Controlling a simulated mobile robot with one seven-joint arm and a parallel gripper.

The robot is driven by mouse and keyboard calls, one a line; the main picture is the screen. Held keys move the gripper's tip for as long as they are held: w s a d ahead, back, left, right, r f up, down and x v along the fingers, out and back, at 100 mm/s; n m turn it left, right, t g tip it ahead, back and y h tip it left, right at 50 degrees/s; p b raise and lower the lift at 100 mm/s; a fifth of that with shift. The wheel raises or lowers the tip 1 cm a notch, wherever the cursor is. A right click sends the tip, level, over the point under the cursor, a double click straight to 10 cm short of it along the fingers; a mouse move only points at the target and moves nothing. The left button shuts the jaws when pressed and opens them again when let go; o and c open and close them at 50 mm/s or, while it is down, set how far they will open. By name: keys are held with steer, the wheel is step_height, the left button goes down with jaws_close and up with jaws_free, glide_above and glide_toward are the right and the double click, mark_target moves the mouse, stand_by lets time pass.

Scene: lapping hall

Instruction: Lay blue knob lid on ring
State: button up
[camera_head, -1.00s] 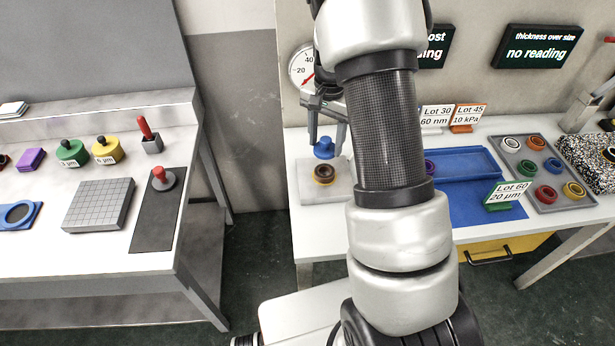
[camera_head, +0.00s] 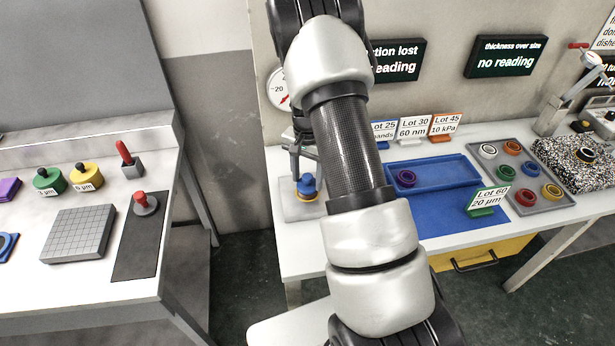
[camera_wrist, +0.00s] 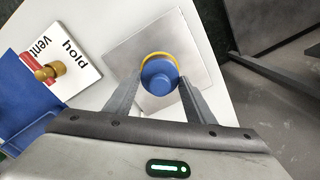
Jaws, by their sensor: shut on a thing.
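The blue knob lid (camera_head: 306,184) is between the fingers of my gripper (camera_head: 305,179) at the left end of the right-hand bench. In the wrist view the lid (camera_wrist: 160,80) is seen from above, knob toward the camera, with a finger on either side. The ring shows as a yellow rim (camera_wrist: 157,54) past the lid's far edge, and as a thin yellow band (camera_head: 307,197) under it in the head view. The lid covers most of the ring. I cannot tell whether it rests on the ring or is just above. The ring is on a grey plate (camera_wrist: 199,52).
A vent/hold card (camera_wrist: 70,82) with a brass and red valve (camera_wrist: 48,71) lies left of the plate in the wrist view. A blue tray (camera_head: 440,174) and a grey tray of rings (camera_head: 527,203) stand to the right. A gauge (camera_head: 277,90) is behind.

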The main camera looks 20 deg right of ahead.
steer(key=shift+f, duration=0.2)
steer(key=o, duration=1.3)
steer(key=shift+r, duration=0.1)
